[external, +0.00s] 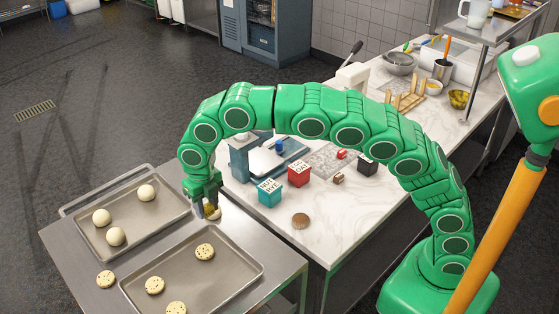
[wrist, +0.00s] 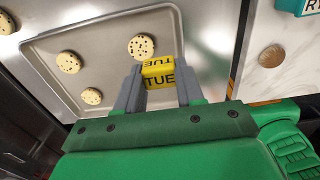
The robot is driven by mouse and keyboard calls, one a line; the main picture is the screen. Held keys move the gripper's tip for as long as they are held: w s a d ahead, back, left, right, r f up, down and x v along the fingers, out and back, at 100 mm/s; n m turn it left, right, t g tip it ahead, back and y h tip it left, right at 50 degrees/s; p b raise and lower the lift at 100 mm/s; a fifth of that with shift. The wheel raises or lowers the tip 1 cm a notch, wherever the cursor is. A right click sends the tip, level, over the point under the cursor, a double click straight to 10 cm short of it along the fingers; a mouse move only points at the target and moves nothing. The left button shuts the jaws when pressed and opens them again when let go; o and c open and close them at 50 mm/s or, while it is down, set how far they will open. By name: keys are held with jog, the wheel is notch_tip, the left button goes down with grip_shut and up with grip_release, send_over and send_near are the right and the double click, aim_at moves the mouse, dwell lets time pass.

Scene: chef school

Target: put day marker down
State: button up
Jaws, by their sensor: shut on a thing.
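The day marker is a yellow block reading "TUE" in black (wrist: 159,76). My gripper (wrist: 158,88) is shut on it, one grey finger on each side. In the external view my gripper (external: 207,207) points down over the steel table, near the gap between the two baking trays and close to the marble counter. Only a small yellow part of the marker (external: 212,212) shows there. I cannot tell whether the marker touches the surface below.
The front tray (external: 240,257) and back tray (external: 85,237) hold speckled cookies and pale dough balls. On the marble counter stand a teal block (external: 269,193), a red block (external: 299,175), a black block (external: 368,167) and a round brown thing (external: 300,221). Bare steel lies beside the trays.

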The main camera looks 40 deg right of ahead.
jog(key=shift+w+a+f, duration=1.75)
jog(key=shift+w+a, duration=0.55)
jog(key=shift+w, duration=0.65)
send_over(174, 239)
jog(key=shift+s+d+f, duration=0.1)
jog(key=shift+s+f, duration=0.05)
jog(key=shift+f, duration=1.1)
jog(key=shift+s+f, duration=0.1)
jog(key=shift+f, duration=1.15)
jog(key=shift+f, duration=0.1)
jog(key=shift+w+a+f, duration=0.2)
jog(key=shift+w+f, duration=0.05)
jog(key=shift+f, duration=1.55)
jog(key=shift+f, duration=0.1)
jog(key=o, duration=1)
